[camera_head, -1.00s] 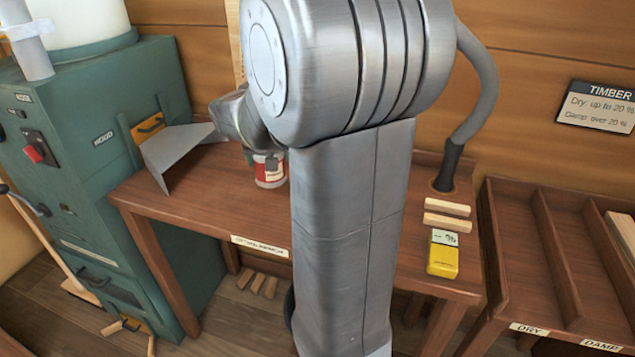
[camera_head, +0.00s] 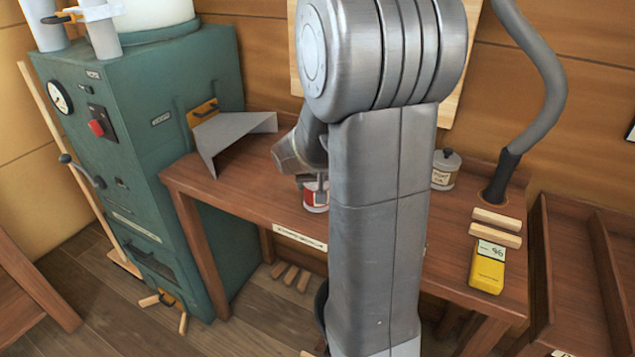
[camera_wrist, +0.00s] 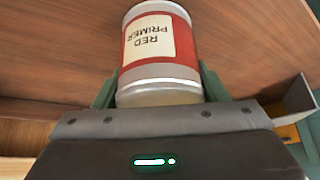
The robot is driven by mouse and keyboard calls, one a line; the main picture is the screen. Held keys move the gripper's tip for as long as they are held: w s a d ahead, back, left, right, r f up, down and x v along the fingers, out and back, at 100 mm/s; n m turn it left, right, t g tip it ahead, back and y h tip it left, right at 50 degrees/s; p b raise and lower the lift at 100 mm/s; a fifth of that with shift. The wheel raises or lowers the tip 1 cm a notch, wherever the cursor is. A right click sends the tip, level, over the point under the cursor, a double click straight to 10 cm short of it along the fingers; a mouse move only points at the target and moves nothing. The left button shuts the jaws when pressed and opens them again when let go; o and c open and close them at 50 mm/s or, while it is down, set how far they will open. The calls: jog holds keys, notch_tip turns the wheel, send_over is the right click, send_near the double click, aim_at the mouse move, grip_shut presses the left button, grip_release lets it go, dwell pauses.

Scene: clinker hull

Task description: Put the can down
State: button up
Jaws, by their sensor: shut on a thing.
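The can (camera_head: 315,196) is red and silver with a cream label; in the wrist view the can (camera_wrist: 158,48) reads "RED PRIMER", upside down in that picture. My gripper (camera_head: 314,180) is shut on the can, with a finger on each side of it in the wrist view (camera_wrist: 158,92). In the head view the can is at the wooden bench (camera_head: 250,195), left of my arm and near the front edge. I cannot tell whether its base touches the bench top. My arm hides the middle of the bench.
A grey angled sheet guard (camera_head: 228,135) stands at the bench's left end beside the green machine (camera_head: 150,120). A small lidded pot (camera_head: 445,170), a grey hose (camera_head: 535,110), wood strips (camera_head: 496,227) and a yellow meter (camera_head: 487,268) occupy the right end.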

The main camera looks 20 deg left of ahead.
jog(key=shift+f, duration=0.2)
jog(key=o, duration=1.3)
jog(key=shift+r, duration=0.1)
jog(key=shift+s+r, duration=0.1)
jog(key=shift+r, duration=0.35)
jog(key=v, duration=1.1)
jog(key=shift+s+d+r+p, duration=0.1)
jog(key=shift+r+p, duration=0.05)
jog(key=shift+p, duration=0.2)
